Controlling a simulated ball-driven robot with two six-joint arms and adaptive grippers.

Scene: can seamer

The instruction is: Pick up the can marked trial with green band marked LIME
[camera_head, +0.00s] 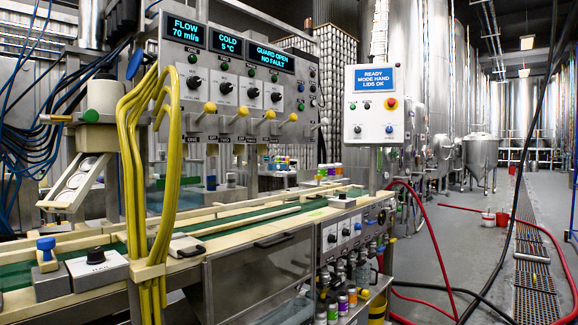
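Several small cans (333,311) with coloured bands stand on the low shelf under the conveyor's right end, at the bottom centre. Some of their bands look green, but their lettering is too small to read. More small cans (331,171) stand at the far side of the conveyor's right end, and some of these also show green. I cannot tell which can is marked trial or LIME. Neither of my grippers is in view.
A conveyor (240,222) with a green belt crosses the left half. Yellow hoses (130,170) hang in front of it. A control box (371,104) reads READY, MODE HAND, LIDS OK. Red and black hoses (437,250) cross the floor at right. Open floor (460,250) lies there.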

